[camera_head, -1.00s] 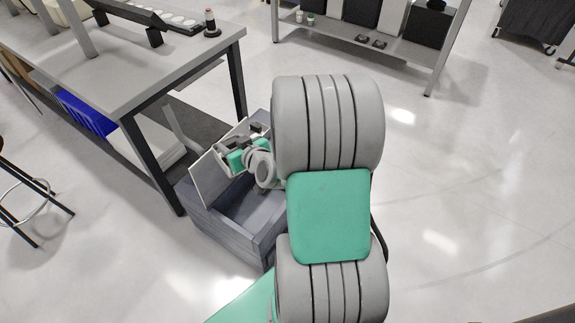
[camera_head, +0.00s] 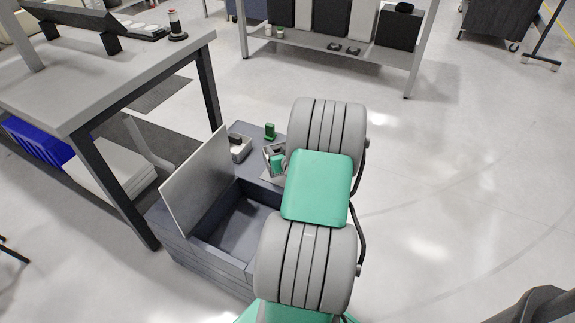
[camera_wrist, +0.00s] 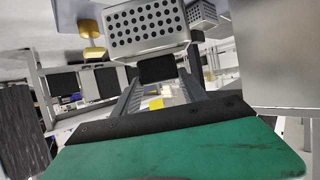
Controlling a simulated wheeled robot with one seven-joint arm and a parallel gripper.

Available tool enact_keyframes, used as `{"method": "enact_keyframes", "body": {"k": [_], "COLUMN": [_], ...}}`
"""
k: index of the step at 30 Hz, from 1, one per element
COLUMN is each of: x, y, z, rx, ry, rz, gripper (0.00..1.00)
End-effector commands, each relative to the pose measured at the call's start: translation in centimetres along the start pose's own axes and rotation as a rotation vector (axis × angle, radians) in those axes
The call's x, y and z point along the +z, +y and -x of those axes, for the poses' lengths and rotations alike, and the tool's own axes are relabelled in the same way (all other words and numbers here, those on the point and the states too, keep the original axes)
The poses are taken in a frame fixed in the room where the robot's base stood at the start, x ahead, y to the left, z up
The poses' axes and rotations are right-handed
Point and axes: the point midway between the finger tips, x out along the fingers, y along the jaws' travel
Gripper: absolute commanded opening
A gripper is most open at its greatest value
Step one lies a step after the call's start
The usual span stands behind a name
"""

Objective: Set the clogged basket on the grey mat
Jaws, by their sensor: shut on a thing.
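A light metal basket with rows of round holes (camera_wrist: 147,28) fills the upper middle of the wrist view. Its dark grip block (camera_wrist: 157,69) sits between the fingers of my gripper (camera_wrist: 158,80), which is shut on it. Whether its holes are clogged I cannot tell. A second perforated basket (camera_wrist: 203,13) shows behind it to the right. In the head view my arm hides most of the gripper. A paler patch on the bench top beside my arm (camera_head: 269,179) may be the grey mat, but it is mostly covered.
A dark grey bench (camera_head: 190,255) has an open well and a raised pale lid (camera_head: 197,182). A small tray (camera_head: 240,149) and a green piece (camera_head: 270,132) stand on its top. A worktable (camera_head: 120,80) is at left. A yellow object (camera_wrist: 91,36) shows in the wrist view.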

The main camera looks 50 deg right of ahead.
Motion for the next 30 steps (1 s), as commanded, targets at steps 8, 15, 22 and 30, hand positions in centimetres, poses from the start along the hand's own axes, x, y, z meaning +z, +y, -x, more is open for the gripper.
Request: {"method": "enact_keyframes", "body": {"k": [8, 15, 22, 30], "x": [3.7, 6.5, 7.0, 7.4], "y": [3.1, 3.8, 3.8, 3.8], "z": [-3.2, -4.7, -5.0, -5.1], "rx": [0.000, -0.001, 0.000, -0.001], "ry": [-0.002, -0.006, -0.002, -0.004], "rz": [-0.001, -0.002, 0.000, -0.001], "gripper": [0.00, 0.00, 0.00, 0.55]}}
